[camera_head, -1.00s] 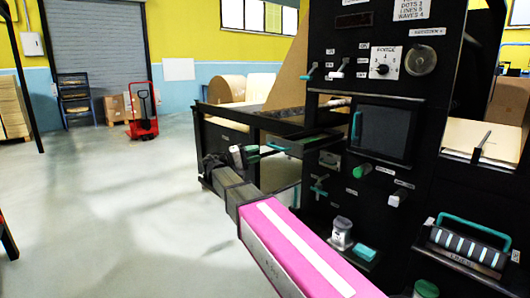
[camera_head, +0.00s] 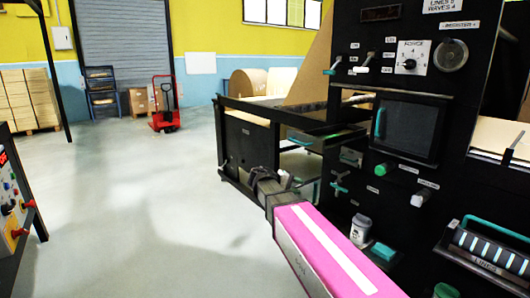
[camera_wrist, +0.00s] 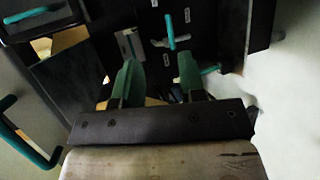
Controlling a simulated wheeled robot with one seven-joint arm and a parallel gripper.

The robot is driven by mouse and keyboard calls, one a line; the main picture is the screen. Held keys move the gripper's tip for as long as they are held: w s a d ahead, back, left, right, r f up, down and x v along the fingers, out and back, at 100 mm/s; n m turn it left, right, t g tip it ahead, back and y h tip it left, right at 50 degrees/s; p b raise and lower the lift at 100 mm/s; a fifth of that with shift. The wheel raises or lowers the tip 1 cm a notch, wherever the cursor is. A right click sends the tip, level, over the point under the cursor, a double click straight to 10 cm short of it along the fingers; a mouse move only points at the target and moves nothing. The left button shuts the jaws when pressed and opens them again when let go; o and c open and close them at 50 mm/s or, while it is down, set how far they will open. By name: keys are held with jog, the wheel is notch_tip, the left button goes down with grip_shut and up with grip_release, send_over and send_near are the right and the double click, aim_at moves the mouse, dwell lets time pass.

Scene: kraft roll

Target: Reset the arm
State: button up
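My arm, with its pink section, reaches out in front of the black machine (camera_head: 460,110) in the head view. My gripper (camera_head: 292,181) is at its far end, low in front of the machine's left part, with nothing visible in it. In the wrist view my gripper (camera_wrist: 160,75) shows two green fingers spread apart with an empty gap between them. Behind the fingers is the machine's black panel with a teal handle (camera_wrist: 170,32). I cannot tell how far the fingers are from the panel.
A control box (camera_head: 14,205) with knobs stands at the left edge. The grey floor (camera_head: 130,200) between is clear. A red pallet jack (camera_head: 164,112) and stacked cartons (camera_head: 28,98) are at the back.

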jog(key=s+d+f+m+g+y, duration=0.1)
jog(key=s+d+f+y, duration=0.1)
jog(key=s+f+y, duration=0.5)
jog(key=s+d+f+m+g+y, duration=0.2)
jog(key=s+f+y, duration=0.5)
jog(key=f, duration=0.9)
jog(key=s+d, duration=0.1)
jog(key=s, duration=0.2)
jog(key=shift+d+f+m, duration=0.25)
jog(key=shift+d+m, duration=0.05)
